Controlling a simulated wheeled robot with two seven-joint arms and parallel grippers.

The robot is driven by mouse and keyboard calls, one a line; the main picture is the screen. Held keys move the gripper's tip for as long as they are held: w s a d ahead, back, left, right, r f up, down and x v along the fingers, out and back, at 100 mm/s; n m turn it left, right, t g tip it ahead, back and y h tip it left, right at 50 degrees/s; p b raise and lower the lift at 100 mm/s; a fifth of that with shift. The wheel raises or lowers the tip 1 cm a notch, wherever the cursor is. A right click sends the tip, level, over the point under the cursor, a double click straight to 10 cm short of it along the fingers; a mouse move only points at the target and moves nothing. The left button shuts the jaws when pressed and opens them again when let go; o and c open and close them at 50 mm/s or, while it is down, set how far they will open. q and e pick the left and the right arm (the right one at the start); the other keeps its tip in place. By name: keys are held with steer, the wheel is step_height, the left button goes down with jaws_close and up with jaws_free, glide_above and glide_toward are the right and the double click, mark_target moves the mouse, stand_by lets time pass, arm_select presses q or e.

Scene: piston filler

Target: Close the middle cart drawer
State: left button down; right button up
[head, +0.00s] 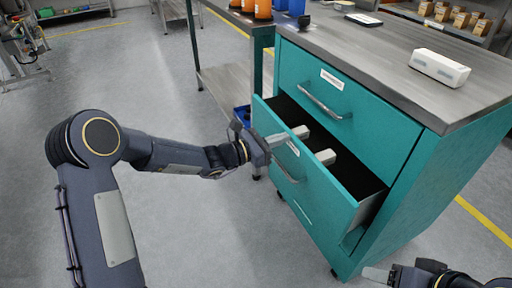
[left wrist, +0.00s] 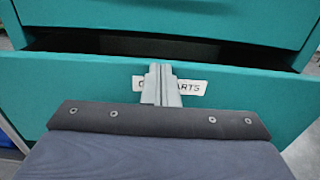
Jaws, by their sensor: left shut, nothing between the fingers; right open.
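The teal cart (head: 430,190) has its middle drawer (head: 318,190) pulled out, with a dark gap behind its front. The drawer front also fills the left wrist view (left wrist: 85,85), with a white label (left wrist: 195,87) partly hidden by my fingers. My left gripper (head: 284,138) is shut and empty at the drawer front, near its upper edge and label. In the left wrist view its fingertips (left wrist: 160,70) overlap the front; I cannot tell whether they touch. My right gripper (head: 380,275) is open at the bottom edge, low beside the cart and partly cut off.
The top drawer (head: 350,125) is shut. A pale block (head: 325,157) shows at the open drawer. A white device (head: 440,68) lies on the cart top (head: 385,55). A workbench (head: 225,80) with orange containers (head: 263,9) stands behind.

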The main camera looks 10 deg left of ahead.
mark_target(294, 134)
arm_select(q)
steer(key=x, duration=0.7)
steer(key=shift+a, duration=0.1)
